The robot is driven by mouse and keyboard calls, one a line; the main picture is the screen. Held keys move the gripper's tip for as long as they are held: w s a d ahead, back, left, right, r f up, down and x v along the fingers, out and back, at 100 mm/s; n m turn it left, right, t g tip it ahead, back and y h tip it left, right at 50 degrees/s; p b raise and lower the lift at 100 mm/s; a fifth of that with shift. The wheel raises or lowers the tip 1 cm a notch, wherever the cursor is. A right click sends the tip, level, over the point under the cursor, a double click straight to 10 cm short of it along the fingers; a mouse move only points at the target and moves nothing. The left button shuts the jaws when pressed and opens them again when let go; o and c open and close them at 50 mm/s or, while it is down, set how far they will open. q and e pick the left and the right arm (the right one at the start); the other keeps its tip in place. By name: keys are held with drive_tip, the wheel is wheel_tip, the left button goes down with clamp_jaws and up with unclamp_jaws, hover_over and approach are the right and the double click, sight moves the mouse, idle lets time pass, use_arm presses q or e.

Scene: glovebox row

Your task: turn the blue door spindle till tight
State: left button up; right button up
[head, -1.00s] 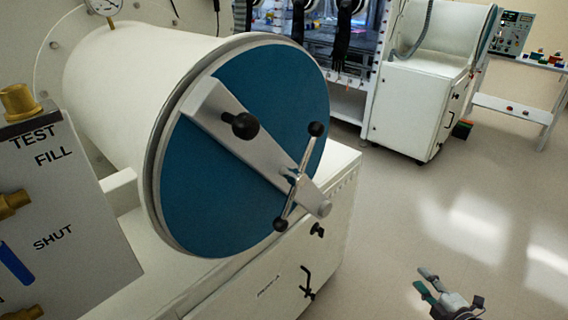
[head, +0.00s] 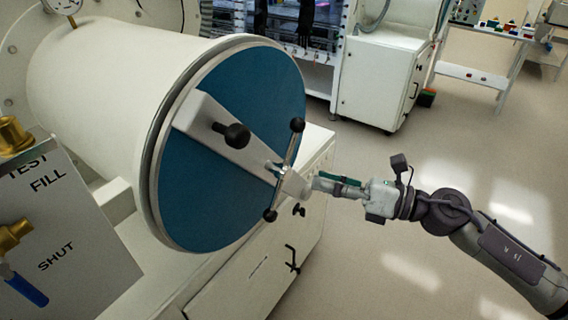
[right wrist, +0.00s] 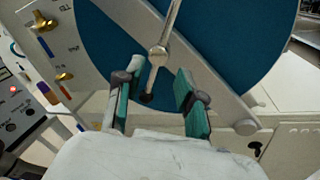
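The blue door (head: 225,195) is the round end of a white cylinder and shows in the head view. A grey bar crosses it. The spindle (head: 285,165) is a metal T-handle near the bar's lower right end, with a black knob at each tip. It also shows in the right wrist view (right wrist: 171,25). My right gripper (head: 314,184) is close to the spindle, right of it in the head view. In the wrist view its green-padded fingers (right wrist: 159,72) are apart, with the handle's near knob between them in the picture. Contact cannot be told. My left gripper is out of view.
A larger black knob (head: 234,135) sticks out from the middle of the bar. A panel with brass valves and a blue lever (head: 25,290) stands at the lower left. A white cabinet (head: 255,275) is below the cylinder.

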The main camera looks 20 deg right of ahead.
sight(285, 171)
drive_tip(key=p+x, duration=0.4)
drive_tip(key=x, duration=0.5)
drive_tip(key=shift+d, duration=0.1)
clamp_jaws()
